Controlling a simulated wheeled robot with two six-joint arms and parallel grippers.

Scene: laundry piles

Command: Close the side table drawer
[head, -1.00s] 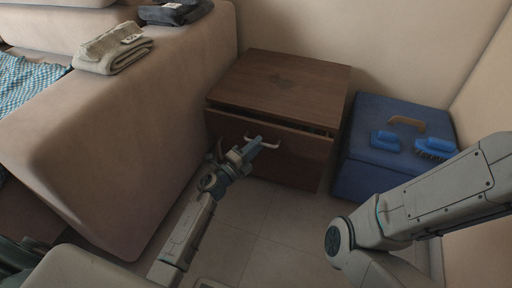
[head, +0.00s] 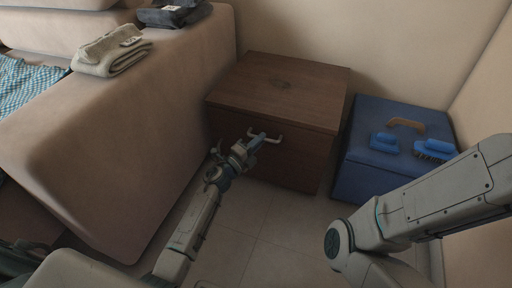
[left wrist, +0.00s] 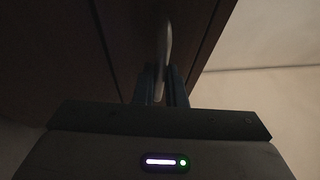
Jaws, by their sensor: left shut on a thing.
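The side table (head: 281,88) is a dark brown wooden box with its drawer (head: 300,160) at the front. No open gap shows above the drawer front; it looks flush with the table body. A light metal handle (head: 273,139) is on the drawer front. My left gripper (head: 257,141) is at the handle and shut on it. In the left wrist view, the handle (left wrist: 164,50) runs between the two dark fingers. My right arm shows at the right, but its gripper is out of the picture.
A blue box (head: 362,166) with two blue brushes and a brown-handled item on top stands right of the table. A beige sofa (head: 130,110) with folded cloths (head: 112,54) is on the left. Tiled floor (head: 270,225) is clear in front.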

